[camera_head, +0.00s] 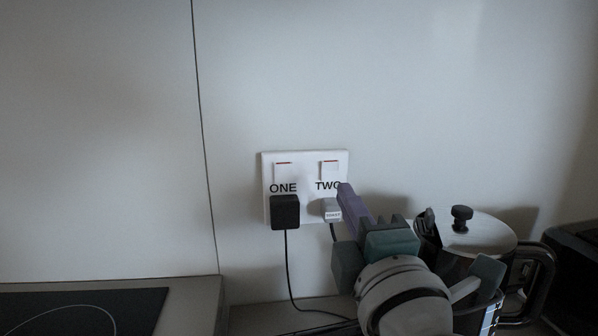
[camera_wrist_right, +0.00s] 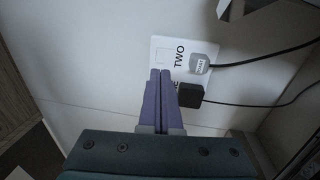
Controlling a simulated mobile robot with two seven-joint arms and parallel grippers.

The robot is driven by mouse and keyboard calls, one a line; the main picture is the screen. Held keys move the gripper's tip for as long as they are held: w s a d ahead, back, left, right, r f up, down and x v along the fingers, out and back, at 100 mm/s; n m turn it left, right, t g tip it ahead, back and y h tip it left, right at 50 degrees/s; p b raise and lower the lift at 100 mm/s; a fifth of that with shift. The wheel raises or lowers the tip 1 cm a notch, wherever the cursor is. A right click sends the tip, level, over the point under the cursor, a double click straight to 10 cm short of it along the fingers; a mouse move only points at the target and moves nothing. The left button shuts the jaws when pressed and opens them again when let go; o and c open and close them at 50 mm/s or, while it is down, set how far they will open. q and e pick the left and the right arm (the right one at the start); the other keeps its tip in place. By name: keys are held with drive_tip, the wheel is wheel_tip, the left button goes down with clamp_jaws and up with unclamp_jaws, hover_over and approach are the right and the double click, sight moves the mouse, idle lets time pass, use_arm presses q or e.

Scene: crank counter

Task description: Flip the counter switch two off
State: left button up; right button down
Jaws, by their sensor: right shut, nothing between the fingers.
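A white double socket plate (camera_head: 308,158) is on the wall, with two rocker switches above the labels ONE and TWO. Switch two (camera_head: 330,170) is on the right and shows a red strip along its top edge. Switch one (camera_head: 283,172) on the left shows a red strip too. My right gripper (camera_head: 344,188) is shut and empty, its purple fingers just right of and below switch two, covering the end of the TWO label. In the right wrist view the shut fingers (camera_wrist_right: 160,74) point at the plate; I cannot tell whether they touch it. My left gripper is out of view.
A black plug (camera_head: 285,212) sits under ONE and a grey labelled plug (camera_head: 333,209) under TWO, both with cables hanging down. A lidded metal pot (camera_head: 478,237) with a black handle stands at right. A black hob (camera_head: 80,310) lies at lower left.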

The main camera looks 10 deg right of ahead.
sight(329, 167)
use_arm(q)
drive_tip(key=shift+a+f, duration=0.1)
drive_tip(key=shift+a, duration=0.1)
use_arm(e)
drive_tip(key=w, duration=0.6)
drive_tip(key=shift+w+r, duration=0.35)
drive_tip(key=shift+r, duration=0.05)
